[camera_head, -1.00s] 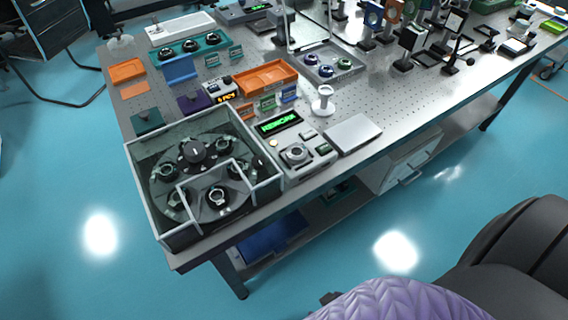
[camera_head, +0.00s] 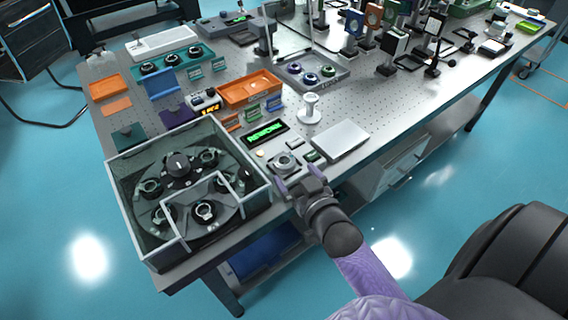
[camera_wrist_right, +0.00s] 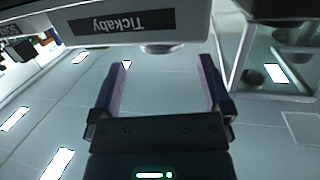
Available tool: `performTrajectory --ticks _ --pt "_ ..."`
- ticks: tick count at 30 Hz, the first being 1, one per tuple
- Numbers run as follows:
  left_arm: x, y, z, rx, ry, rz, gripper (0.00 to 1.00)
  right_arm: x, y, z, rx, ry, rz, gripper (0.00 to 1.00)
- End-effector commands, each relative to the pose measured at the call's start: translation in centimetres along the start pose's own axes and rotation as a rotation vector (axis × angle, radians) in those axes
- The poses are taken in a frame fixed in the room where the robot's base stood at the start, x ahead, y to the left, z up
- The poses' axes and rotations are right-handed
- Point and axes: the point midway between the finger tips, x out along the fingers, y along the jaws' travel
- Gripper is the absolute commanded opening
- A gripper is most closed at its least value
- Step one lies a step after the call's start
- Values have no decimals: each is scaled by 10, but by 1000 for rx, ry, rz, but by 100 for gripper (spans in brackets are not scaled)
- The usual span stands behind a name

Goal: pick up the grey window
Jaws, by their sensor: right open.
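I cannot tell for certain which piece is the grey window. A round grey ringed piece (camera_head: 286,163) sits on the small grey station at the table's front edge, and several dark ringed pieces sit on the carousel (camera_head: 187,188) in the clear-walled box. My right gripper (camera_head: 297,179) is open and empty, just in front of the grey station. In the right wrist view the spread purple fingers (camera_wrist_right: 164,64) have nothing between them. Above them is the station's edge with an upside-down "Tickaby" label (camera_wrist_right: 122,23). My left gripper is out of view.
The clear-walled box (camera_head: 140,225) stands left of my right gripper. A flat silver plate (camera_head: 340,139) and a white post holder (camera_head: 310,108) are to the right. Behind are an orange tray (camera_head: 252,87), a grey tray (camera_head: 330,82) and a green-lit REWORK sign (camera_head: 265,134).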

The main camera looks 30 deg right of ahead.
Motion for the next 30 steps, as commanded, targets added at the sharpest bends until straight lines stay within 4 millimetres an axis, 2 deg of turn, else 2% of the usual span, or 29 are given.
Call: performTrajectory --ticks 3,6,9,14,17,28,30 --pt "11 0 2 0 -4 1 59 26 -2 1 0 3 0 100" --pt "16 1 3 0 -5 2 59 43 -2 1 0 0 0 100" --pt "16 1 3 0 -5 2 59 50 -2 0 0 -2 -1 100" --pt "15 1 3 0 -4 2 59 49 -2 -2 0 -2 -1 100" --pt "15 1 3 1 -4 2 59 49 -2 -2 0 -2 -1 83" --pt "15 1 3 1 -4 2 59 49 -2 -1 0 -2 -1 5" --pt "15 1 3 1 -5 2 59 49 -2 -1 0 -2 -1 4"
